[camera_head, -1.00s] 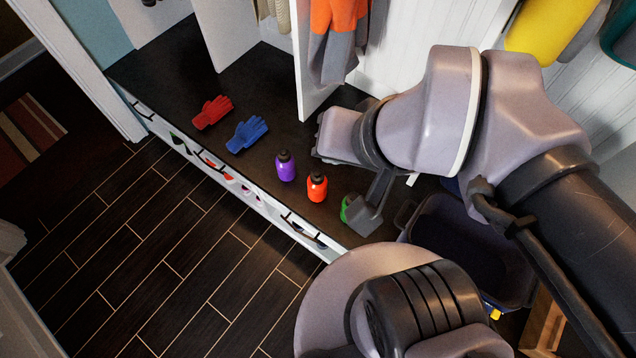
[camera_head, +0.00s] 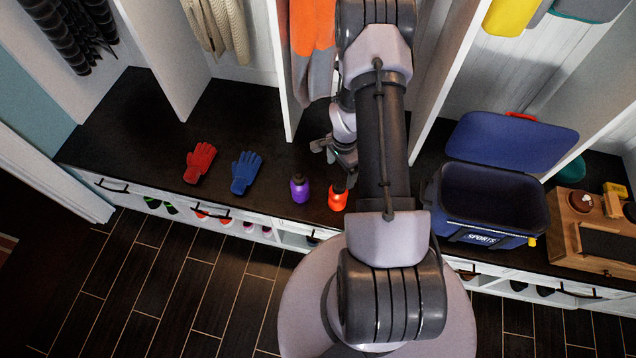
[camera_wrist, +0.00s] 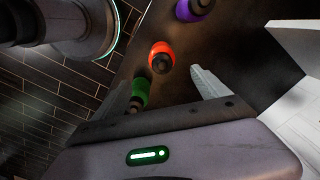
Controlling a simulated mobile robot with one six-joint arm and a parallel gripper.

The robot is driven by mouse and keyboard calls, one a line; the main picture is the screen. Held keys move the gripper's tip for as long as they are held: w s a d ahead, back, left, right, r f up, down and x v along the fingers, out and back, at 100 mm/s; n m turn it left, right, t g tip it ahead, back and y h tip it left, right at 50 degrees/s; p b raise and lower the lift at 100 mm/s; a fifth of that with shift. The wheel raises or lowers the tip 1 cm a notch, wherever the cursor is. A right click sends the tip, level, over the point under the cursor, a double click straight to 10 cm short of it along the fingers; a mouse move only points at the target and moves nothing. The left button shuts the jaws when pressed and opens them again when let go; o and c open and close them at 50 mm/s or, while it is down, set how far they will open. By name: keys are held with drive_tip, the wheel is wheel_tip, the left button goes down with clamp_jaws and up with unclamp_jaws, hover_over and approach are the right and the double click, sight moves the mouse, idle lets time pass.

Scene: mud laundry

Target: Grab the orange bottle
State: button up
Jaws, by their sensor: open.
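The orange bottle (camera_head: 338,196) has a black cap and stands on the dark bench top, near its front edge. The purple bottle (camera_head: 300,189) stands just left of it. In the wrist view the orange bottle (camera_wrist: 162,57) lies beyond and between the fingers of my gripper (camera_wrist: 170,92), with the purple bottle (camera_wrist: 193,9) farther off. A green bottle (camera_wrist: 139,92) shows close to the left finger; my arm hides it in the head view. My gripper (camera_head: 334,152) is open and empty, behind the orange bottle and apart from it.
A red glove (camera_head: 200,162) and a blue glove (camera_head: 246,172) lie to the left. A blue cooler (camera_head: 490,205) with its lid up and a wooden box (camera_head: 590,235) stand to the right. White dividers (camera_head: 292,70) rise behind; an orange and grey garment (camera_head: 312,50) hangs near my arm.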

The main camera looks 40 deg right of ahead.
sight(340, 185)
drive_tip(key=f+b, duration=0.1)
drive_tip(key=f, duration=0.2)
drive_tip(key=f+b, duration=0.1)
drive_tip(key=f, duration=0.3)
drive_tip(key=f+b, duration=0.1)
drive_tip(key=f, duration=0.3)
drive_tip(key=shift+s+d+f+b, duration=0.1)
drive_tip(key=shift+d+b, duration=0.15)
drive_tip(key=shift+b, duration=0.05)
drive_tip(key=f+b, duration=0.1)
drive_tip(key=f, duration=0.3)
drive_tip(key=f+b, duration=0.1)
drive_tip(key=shift+w+f+b, duration=0.3)
drive_tip(key=shift+f, duration=0.1)
drive_tip(key=shift+r, duration=0.15)
drive_tip(key=c, duration=1.6)
